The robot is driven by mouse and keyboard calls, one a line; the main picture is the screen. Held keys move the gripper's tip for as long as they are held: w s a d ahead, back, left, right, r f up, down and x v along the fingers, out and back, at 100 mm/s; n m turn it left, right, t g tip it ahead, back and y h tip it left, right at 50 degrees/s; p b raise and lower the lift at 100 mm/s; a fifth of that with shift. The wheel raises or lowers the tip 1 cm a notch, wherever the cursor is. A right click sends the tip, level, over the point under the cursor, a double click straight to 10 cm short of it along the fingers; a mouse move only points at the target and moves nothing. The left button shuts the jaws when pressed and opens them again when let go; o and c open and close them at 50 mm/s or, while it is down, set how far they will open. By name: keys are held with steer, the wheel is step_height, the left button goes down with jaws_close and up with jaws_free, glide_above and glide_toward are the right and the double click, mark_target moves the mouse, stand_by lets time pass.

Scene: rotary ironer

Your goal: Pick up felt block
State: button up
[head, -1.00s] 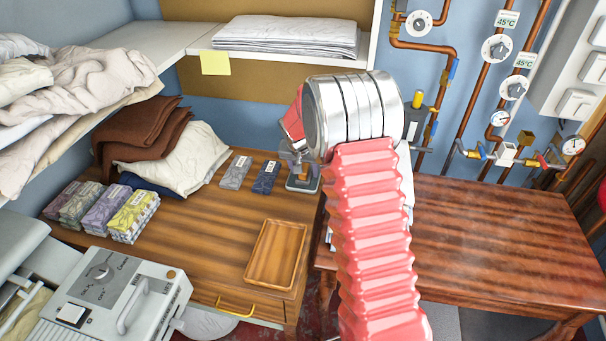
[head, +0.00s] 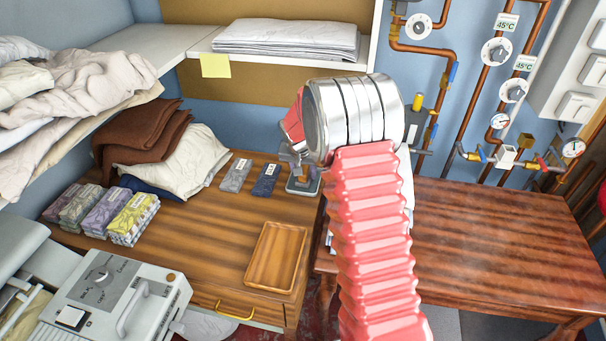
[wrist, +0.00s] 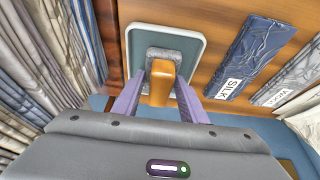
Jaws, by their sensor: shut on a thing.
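The felt block (wrist: 178,54) shows in the wrist view as a grey pad with an orange-brown wooden handle. It is over a grey-green, pale-rimmed tray (wrist: 139,43). I cannot tell whether the pad touches the tray or is slightly above it. My gripper (wrist: 163,92) has its two purple fingers shut on the handle, one on each side. In the head view, my gripper (head: 296,160) is small and partly hidden behind my arm, above the tray (head: 302,187) at the wooden counter's back right.
Two wrapped packets, one labelled SILK (wrist: 248,58), lie right of the tray. Folded cloths (wrist: 62,45) stand close on the left in the wrist view. An empty wooden tray (head: 276,257) sits at the counter's front. A shelf (head: 205,46) overhangs behind. A bare table (head: 500,240) is at right.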

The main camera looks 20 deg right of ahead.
mark_target(304, 168)
step_height(304, 168, up, 10)
steer(key=shift+f, duration=0.15)
stand_by(0.3)
stand_by(0.4)
steer(key=o, duration=0.4)
steer(key=shift+c, duration=1.3)
steer(key=s+a+f+n+t+y, duration=0.1)
steer(key=s+a+n, duration=0.5)
steer(key=s+a, duration=0.6)
step_height(304, 168, down, 2)
steer(key=shift+s+a+f+n+y, duration=0.1)
steer(key=shift+s+a+n+y, duration=0.45)
steer(key=shift+a, duration=0.7)
steer(key=shift+w, duration=0.1)
